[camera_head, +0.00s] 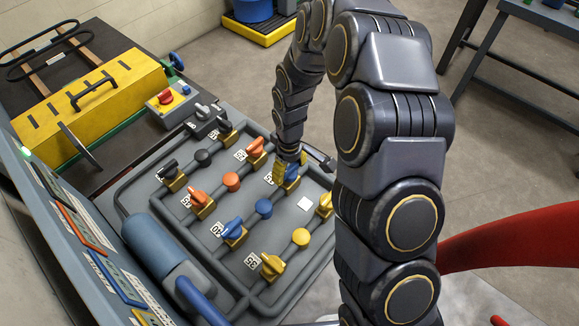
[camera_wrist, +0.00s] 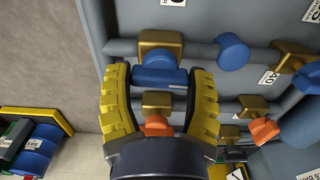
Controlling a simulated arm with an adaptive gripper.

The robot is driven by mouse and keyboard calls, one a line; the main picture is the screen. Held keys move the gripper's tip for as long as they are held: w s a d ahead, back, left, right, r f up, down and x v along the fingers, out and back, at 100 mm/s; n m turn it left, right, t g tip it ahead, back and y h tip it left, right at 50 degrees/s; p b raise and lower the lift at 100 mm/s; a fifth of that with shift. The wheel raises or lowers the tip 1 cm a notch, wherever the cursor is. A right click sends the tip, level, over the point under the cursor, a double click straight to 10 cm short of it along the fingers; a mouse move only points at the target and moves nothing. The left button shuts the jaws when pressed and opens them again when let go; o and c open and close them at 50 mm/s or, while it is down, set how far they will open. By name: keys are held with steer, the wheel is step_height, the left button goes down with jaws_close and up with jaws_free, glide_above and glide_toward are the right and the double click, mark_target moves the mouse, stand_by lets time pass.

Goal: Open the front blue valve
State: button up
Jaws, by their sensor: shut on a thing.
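The blue valve handle (camera_wrist: 160,77) is a short bar on a brass body (camera_wrist: 158,42), at the upper middle of the wrist view. My gripper (camera_wrist: 161,80) has its yellow ribbed fingers shut on the two ends of this handle. The handle lies crosswise between the fingers. In the head view my gripper (camera_head: 287,172) reaches down to the same blue valve (camera_head: 292,173), partly hidden by the fingers. A round blue knob (camera_head: 263,208) and another blue valve (camera_head: 233,230) sit on the same pipe, to the lower left.
Orange valves (camera_head: 198,199), black valves (camera_head: 171,173) and yellow valves (camera_head: 272,265) stand in neighbouring rows on the grey panel (camera_head: 305,228). An orange handle (camera_wrist: 158,126) is close between my fingers' bases. A blue cylinder (camera_head: 152,245) lies at the panel's left.

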mark_target(290, 168)
steer(key=shift+n, duration=0.4)
steer(key=o, duration=1.1)
step_height(290, 168, up, 12)
stand_by(0.4)
steer(key=s+d+r+m, duration=0.2)
steer(key=s+r+m, duration=0.1)
steer(key=s, duration=0.5)
steer(key=s+d+r+m+g, duration=0.1)
steer(key=s+d+r+m, duration=0.1)
steer(key=s, duration=0.7)
steer(key=s+d+r+m, duration=0.2)
steer(key=s+r+m, duration=0.2)
steer(key=s, duration=0.5)
steer(key=shift+s+d+r+g, duration=0.15)
steer(key=shift+d+r+g, duration=0.25)
steer(key=shift+r, duration=0.15)
